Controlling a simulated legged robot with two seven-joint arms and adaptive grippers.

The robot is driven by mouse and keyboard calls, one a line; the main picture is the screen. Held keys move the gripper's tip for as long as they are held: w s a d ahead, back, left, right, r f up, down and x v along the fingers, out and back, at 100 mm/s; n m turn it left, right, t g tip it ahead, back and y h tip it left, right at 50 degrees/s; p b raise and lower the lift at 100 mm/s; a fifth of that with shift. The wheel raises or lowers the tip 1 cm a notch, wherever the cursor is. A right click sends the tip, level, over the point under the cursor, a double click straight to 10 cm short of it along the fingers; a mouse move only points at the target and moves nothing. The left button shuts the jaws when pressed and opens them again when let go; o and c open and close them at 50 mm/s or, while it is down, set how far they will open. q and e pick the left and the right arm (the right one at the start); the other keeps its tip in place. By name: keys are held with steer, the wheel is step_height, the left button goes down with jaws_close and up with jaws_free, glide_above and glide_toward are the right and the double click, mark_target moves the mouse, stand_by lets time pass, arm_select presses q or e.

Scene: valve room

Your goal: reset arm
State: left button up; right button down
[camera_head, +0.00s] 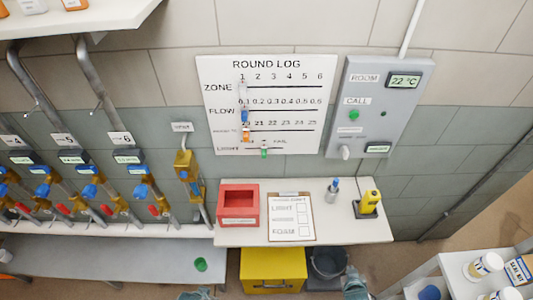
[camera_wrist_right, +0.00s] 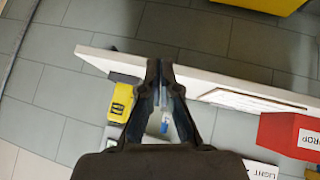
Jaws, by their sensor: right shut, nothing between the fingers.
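My right gripper (camera_wrist_right: 160,68) is in the right wrist view. Its two dark fingers come together at their tips, with nothing held. Through the gap behind the tips I see a small blue-topped bottle (camera_wrist_right: 164,126) on the white shelf, beyond the fingers. The bottle also stands on the shelf in the head view (camera_head: 334,189). In the head view only small pieces of my arms show at the bottom edge; neither gripper shows there. My left gripper is out of view.
The white shelf (camera_head: 345,225) holds a red box (camera_head: 239,206), a clipboard (camera_head: 290,218) and a yellow handheld device (camera_head: 370,199). Below are a yellow box (camera_head: 272,272) and a dark bucket (camera_head: 328,263). The round log board (camera_head: 300,75), grey room panel (camera_head: 352,125) and valve pipes (camera_head: 92,190) are at the wall.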

steer(key=s+a+f+g+y, duration=0.1)
steer(key=s+a+f+g, duration=0.1)
steer(key=s, duration=0.3)
steer(key=s+a+f+g+y, duration=0.2)
steer(key=s+a+g, duration=0.1)
steer(key=s, duration=0.3)
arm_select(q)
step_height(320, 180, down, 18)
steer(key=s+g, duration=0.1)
arm_select(e)
step_height(320, 180, down, 22)
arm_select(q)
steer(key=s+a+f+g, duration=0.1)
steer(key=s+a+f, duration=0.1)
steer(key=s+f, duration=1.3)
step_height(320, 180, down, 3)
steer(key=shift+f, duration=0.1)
arm_select(e)
steer(key=s+d+f+g, duration=0.1)
steer(key=s+d+f, duration=0.1)
steer(key=s+f, duration=1.2)
step_height(320, 180, down, 4)
steer(key=shift+s+d+f+n+g, duration=0.2)
steer(key=shift+s+n+g, duration=0.1)
steer(key=shift+n+g, duration=0.1)
